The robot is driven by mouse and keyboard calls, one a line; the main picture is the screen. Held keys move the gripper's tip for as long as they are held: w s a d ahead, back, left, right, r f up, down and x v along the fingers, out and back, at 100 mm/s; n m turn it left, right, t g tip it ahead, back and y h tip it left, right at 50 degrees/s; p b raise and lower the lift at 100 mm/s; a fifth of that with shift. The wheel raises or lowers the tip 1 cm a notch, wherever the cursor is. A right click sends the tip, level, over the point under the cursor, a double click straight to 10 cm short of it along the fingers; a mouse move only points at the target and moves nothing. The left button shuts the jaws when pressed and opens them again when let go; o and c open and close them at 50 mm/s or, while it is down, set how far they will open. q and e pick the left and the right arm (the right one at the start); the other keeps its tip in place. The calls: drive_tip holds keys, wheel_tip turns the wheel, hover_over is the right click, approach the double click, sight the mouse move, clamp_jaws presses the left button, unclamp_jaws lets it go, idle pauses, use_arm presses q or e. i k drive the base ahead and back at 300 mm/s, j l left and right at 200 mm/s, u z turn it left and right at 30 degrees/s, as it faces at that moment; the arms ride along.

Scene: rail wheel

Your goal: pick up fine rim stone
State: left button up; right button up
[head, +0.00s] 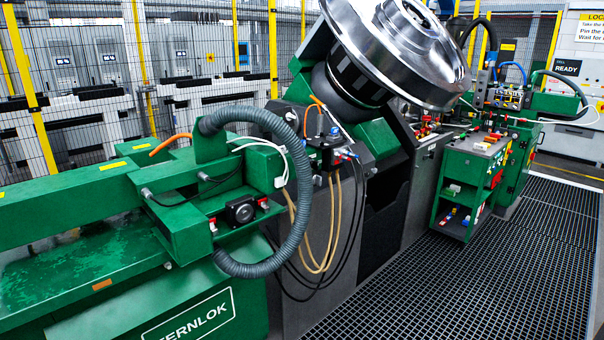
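Neither of my grippers shows in the head view. I cannot make out a fine rim stone. A green tool cart (452,184) stands right of centre, with small items on its top and shelves, too small to tell apart. A large shiny rail wheel (425,62) sits tilted on the green and grey machine at the top centre.
The green machine bed (70,205) fills the left, with a thick grey hose (301,190) looping in front. Dark floor grating (450,290) lies clear at the lower right. A mesh fence with yellow posts (273,50) stands behind. A green cabinet (520,160) stands beyond the cart.

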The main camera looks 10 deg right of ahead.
sight(478, 146)
drive_tip(key=i+l+z, duration=0.2)
drive_tip(key=i+z, duration=1)
drive_tip(key=i+j+z, duration=0.15)
drive_tip(key=i+z, duration=0.25)
drive_tip(key=i+l, duration=0.1)
drive_tip(key=i, duration=0.45)
drive_tip(key=i+l, duration=0.1)
drive_tip(key=i, duration=0.45)
drive_tip(key=i+l, duration=0.1)
drive_tip(key=i, duration=0.45)
drive_tip(key=i+l+u, duration=0.2)
drive_tip(key=i, duration=0.2)
drive_tip(key=i+u, duration=0.1)
drive_tip(key=u, duration=0.25)
drive_tip(key=i+l+u, duration=0.1)
drive_tip(key=u, duration=0.25)
drive_tip(key=i+l+u, duration=0.1)
drive_tip(key=u, duration=0.2)
drive_tip(key=i+l+u, duration=0.15)
drive_tip(key=l, duration=0.25)
drive_tip(key=i+l+u, duration=0.2)
drive_tip(key=l, duration=0.25)
drive_tip(key=i+l+u, duration=0.15)
drive_tip(key=l, duration=0.3)
drive_tip(key=i+l+u, duration=0.15)
drive_tip(key=l, duration=0.3)
drive_tip(key=l+u, duration=0.2)
drive_tip(key=l, duration=0.3)
drive_tip(key=i, duration=0.05)
